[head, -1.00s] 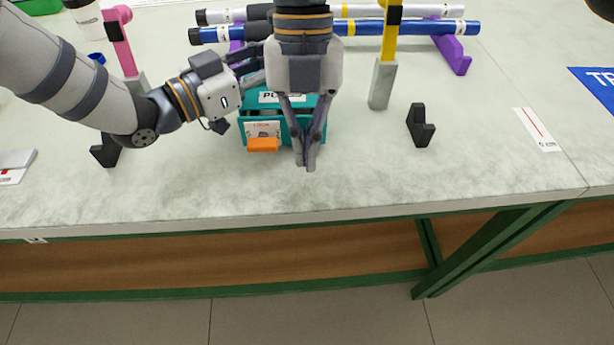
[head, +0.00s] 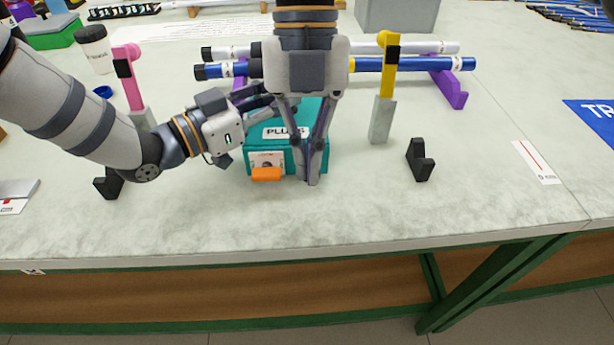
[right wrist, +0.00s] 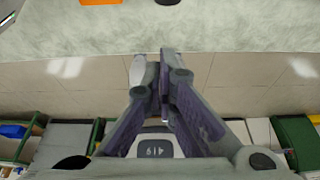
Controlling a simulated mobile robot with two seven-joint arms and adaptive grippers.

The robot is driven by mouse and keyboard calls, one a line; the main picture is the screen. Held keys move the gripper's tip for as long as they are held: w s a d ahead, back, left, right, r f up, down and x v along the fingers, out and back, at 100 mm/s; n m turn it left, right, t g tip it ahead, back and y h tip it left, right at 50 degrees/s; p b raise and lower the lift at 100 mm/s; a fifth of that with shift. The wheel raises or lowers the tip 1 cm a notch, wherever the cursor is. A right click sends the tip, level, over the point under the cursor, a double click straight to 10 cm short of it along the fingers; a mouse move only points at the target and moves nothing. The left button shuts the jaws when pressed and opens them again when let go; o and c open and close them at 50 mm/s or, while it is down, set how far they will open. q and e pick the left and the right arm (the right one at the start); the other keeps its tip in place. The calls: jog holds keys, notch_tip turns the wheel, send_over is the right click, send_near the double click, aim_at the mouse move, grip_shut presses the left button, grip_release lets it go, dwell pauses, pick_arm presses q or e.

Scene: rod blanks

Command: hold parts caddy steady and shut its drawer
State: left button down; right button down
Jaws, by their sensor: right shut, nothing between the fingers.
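The teal parts caddy (head: 258,143) with a white top label stands near the bench's front edge in the head view. Its drawer has a pale label and an orange handle (head: 266,174) facing the front edge; whether a small gap remains is unclear. The handle also shows at the top of the right wrist view (right wrist: 100,2). My right gripper (head: 312,181) points down, shut and empty, at the caddy's front right, right of the handle. It hides part of the caddy. My left gripper (head: 270,98) reaches in from the left at the caddy's back; its fingertips are partly hidden.
Pink (head: 131,75) and yellow (head: 388,70) posts stand either side of the caddy. Blue (head: 375,65) and white rods lie on a purple rack (head: 450,90) behind. Black brackets stand left and right (head: 420,160). The bench strip in front is clear.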

pick_arm(q)
jog(key=c, duration=1.3)
grip_release()
jog(key=shift+w, duration=0.1)
pick_arm(e)
jog(key=v, duration=0.4)
jog(key=shift+w+r, duration=0.1)
jog(key=shift+r, duration=0.15)
